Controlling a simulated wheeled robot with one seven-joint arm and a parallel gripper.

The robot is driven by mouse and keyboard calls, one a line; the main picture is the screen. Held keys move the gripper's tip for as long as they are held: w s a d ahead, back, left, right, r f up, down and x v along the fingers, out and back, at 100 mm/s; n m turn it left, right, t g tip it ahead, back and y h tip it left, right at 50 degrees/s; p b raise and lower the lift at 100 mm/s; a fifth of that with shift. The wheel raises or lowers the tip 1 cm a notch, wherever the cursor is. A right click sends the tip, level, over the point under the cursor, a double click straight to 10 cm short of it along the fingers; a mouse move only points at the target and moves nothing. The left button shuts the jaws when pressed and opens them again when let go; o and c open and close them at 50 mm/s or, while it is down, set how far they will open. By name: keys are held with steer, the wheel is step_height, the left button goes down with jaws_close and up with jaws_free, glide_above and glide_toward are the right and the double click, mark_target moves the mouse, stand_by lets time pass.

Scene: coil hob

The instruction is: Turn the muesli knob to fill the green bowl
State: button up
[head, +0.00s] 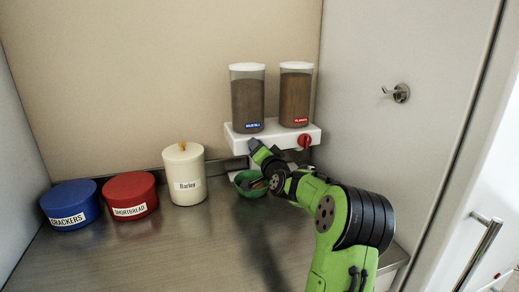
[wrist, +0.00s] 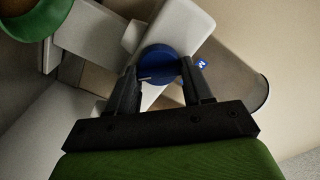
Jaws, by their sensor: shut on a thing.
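The muesli dispenser (head: 248,104) is a clear canister with a blue label and brown contents, on the left of a white stand (head: 237,138). Its blue knob (wrist: 158,62) shows in the wrist view; my arm hides it in the head view. My gripper (wrist: 160,78) is shut on this knob, one finger at each side; it also shows in the head view (head: 258,150). The green bowl (head: 242,190) is below the stand, partly behind my arm. It also shows at the wrist view's upper left (wrist: 38,30), with brown contents.
A second canister (head: 295,97) with a red label and a red knob (head: 305,141) is on the right. A cream barley jar (head: 184,177), red shortbread tin (head: 130,195) and blue crackers tin (head: 70,205) stand left. The middle counter is clear. A wall hook (head: 399,93) is right.

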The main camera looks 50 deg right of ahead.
steer(key=shift+f+m+p, duration=0.1)
steer(key=shift+m+p, duration=1.5)
steer(key=shift+m, duration=2.6)
steer(key=o, duration=1)
steer(key=shift+d, duration=0.1)
steer(key=shift+s, duration=0.1)
